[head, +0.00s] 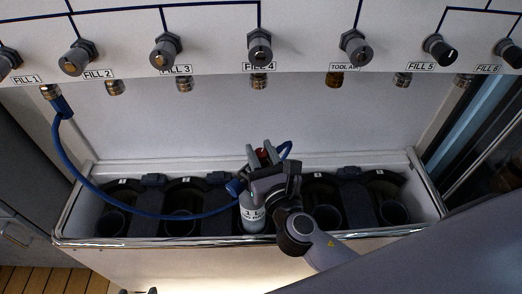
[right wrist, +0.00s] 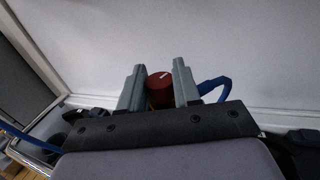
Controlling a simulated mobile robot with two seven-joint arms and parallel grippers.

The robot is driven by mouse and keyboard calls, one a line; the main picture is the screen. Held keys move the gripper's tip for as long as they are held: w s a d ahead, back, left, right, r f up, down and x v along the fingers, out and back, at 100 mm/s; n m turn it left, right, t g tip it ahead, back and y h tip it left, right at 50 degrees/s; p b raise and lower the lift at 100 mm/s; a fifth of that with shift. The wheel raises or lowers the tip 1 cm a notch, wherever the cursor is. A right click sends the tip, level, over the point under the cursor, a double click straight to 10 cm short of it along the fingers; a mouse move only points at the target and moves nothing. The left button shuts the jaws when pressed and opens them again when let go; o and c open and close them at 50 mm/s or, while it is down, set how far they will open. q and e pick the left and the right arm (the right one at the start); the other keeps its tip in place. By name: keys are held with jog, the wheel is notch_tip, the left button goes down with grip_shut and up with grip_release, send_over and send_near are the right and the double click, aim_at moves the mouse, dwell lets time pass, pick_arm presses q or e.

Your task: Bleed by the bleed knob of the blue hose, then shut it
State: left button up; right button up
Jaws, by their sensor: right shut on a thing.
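The blue hose (head: 72,165) hangs from a brass fitting under the panel at the left, near the FILL 1 and FILL 2 labels. A blue loop also shows in the right wrist view (right wrist: 213,84), right of the fingers. The red bleed knob (right wrist: 160,88) has a white mark on its end. My right gripper (head: 262,155) is shut on the knob above the bottle, one finger on each side.
The trough (head: 240,238) has several dark round holders (head: 327,214) on both sides of the bottle. Grey valve knobs (head: 165,50) line the panel above, with outlet fittings below them. The wall between panel and trough is bare.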

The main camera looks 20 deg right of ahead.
jog(key=shift+m+h, duration=0.8)
jog(key=shift+h, duration=0.5)
jog(key=o, duration=1)
jog(key=shift+c, duration=0.2)
jog(key=shift+s, duration=0.1)
